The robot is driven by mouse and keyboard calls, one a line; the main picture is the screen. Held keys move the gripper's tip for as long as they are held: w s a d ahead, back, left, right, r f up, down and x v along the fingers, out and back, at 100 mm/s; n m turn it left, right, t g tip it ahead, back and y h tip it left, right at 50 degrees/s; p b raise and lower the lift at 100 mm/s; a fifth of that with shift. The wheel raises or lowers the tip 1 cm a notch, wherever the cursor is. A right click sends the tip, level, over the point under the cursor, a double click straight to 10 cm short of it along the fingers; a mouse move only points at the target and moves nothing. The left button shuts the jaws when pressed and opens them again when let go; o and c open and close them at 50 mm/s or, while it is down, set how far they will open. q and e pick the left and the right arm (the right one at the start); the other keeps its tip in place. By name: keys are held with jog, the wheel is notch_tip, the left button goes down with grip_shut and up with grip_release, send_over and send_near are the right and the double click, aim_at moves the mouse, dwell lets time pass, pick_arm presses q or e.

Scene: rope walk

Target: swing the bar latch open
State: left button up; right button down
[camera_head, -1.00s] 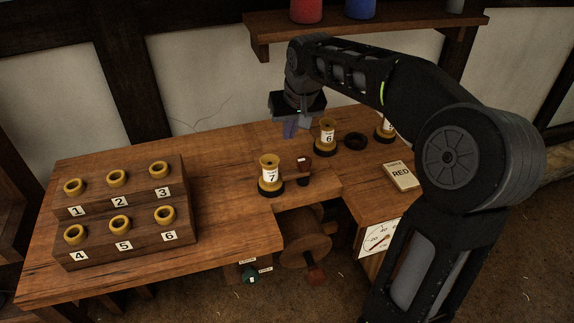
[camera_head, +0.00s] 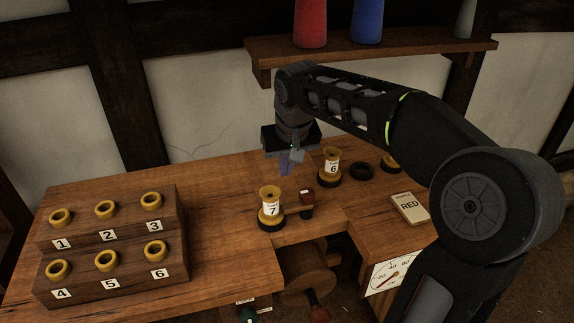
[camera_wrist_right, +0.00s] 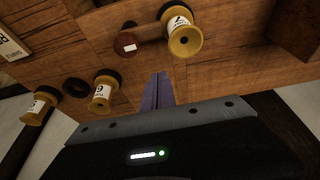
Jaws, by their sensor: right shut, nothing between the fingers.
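No part is plainly recognisable as a bar latch. A dark red knob with a small white label (camera_head: 307,197) stands on the bench beside spool 7 (camera_head: 271,210). In the right wrist view the knob (camera_wrist_right: 126,44) has a short dark bar (camera_wrist_right: 150,31) running from it toward spool 7 (camera_wrist_right: 181,33); whether this is the latch I cannot tell. My right gripper (camera_head: 286,165) is shut and empty above the back of the bench, behind the knob and apart from it. Its closed fingers (camera_wrist_right: 157,90) point toward the bench. My left gripper is out of view.
Spool 6 (camera_head: 330,167) and a dark ring (camera_head: 362,172) stand right of the gripper. A stepped, numbered rack (camera_head: 110,270) fills the left. A shelf (camera_head: 375,51) hangs above. The mid-left bench is clear.

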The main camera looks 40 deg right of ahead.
aim_at(298, 201)
jog(key=x, duration=0.7)
jog(key=s, duration=0.1)
jog(key=s+a, duration=0.1)
jog(key=s, duration=0.1)
jog(key=shift+s, duration=0.3)
jog(key=shift+s+a+f, duration=0.1)
